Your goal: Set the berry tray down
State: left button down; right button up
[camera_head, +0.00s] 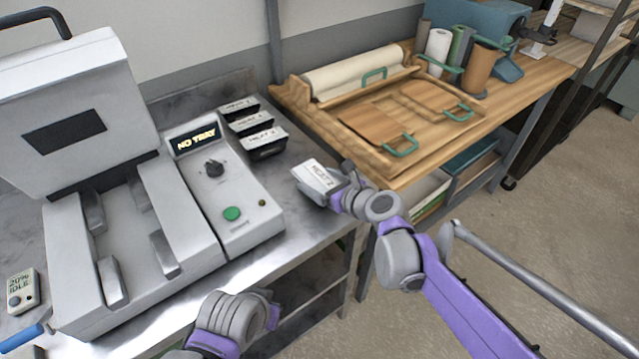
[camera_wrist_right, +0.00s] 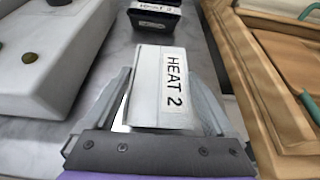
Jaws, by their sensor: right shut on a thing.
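My right gripper (camera_head: 335,189) is shut on a white block labelled HEAT 2 (camera_head: 314,175), which it holds near the right edge of the metal bench. The right wrist view shows the block (camera_wrist_right: 150,75) between the two grey fingers of the gripper (camera_wrist_right: 165,105). I cannot tell from the pictures whether its base touches the bench. No thing in view is labelled as a berry tray. My left arm's wrist (camera_head: 236,318) shows at the bottom of the head view; its jaws cannot be made out.
Several black-and-white labelled boxes (camera_head: 264,143) stand in a row behind the held block. A grey machine (camera_head: 165,270) with a lit display (camera_head: 194,139) fills the left of the bench. A wooden table (camera_head: 520,92) with boards stands to the right.

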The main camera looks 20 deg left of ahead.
jog(key=shift+f, duration=0.6)
jog(key=o, duration=1.2)
jog(key=shift+f, duration=0.1)
